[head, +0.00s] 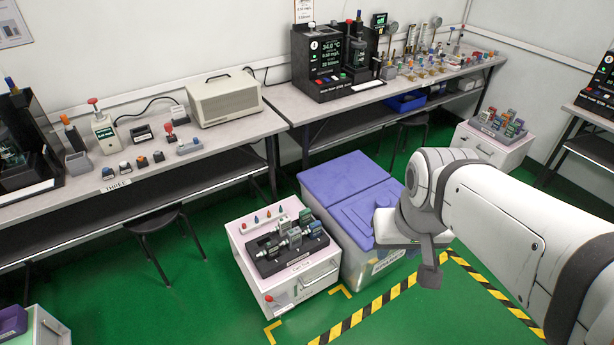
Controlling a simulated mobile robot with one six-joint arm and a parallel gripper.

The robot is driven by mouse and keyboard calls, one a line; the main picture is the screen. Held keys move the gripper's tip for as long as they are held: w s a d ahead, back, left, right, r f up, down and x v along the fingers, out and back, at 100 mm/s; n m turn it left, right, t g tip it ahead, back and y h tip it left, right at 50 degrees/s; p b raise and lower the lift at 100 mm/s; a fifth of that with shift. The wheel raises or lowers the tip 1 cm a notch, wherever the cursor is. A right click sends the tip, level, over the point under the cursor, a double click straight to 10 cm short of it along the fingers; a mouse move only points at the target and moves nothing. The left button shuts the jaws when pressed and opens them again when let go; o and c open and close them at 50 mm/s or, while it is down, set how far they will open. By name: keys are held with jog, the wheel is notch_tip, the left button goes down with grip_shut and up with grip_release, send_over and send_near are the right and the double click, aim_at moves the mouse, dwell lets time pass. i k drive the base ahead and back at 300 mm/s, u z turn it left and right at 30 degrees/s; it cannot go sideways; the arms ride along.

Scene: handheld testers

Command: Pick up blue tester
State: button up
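Several handheld testers lie on a black tray (268,266) on the white cabinet in the middle; they look mostly grey and green, and I cannot tell which is blue. More coloured testers (499,124) stand in a rack on the far right cabinet, some bluish, too small to tell apart. Small items with blue parts (125,167) stand on the left bench. My arm comes in from the right, and my gripper (430,274) shows as a dark grey piece hanging over the floor, right of the purple-lidded bins and apart from all testers. I cannot see its fingers clearly.
Purple-lidded bins (343,178) stand right beside the middle cabinet (301,281). A black stool (152,222) stands left of it. Benches with instruments (335,62) line the walls. The green floor (215,310) in front is clear, with striped tape on it.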

aim_at(316, 232)
jog(key=z, duration=0.15)
jog(key=i, duration=0.95)
jog(key=u, duration=0.1)
